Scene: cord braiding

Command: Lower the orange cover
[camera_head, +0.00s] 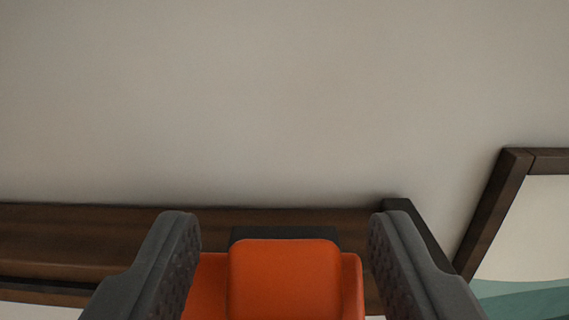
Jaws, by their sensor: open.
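My gripper (284,225) is open, with its two dark grey ribbed fingers rising from the bottom edge, wide apart. Between them is an orange piece (285,280) with a rounded raised front and a dark block behind its top edge. It is the only orange thing in view. I cannot tell whether it is the orange cover or a part of my gripper. No finger clearly presses on it, and its lower part is cut off by the frame.
A plain grey-beige wall (280,100) fills the upper view. A dark brown wooden beam (80,232) runs along its lower left and middle. A dark-framed picture (490,210) with pale and teal areas is at right.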

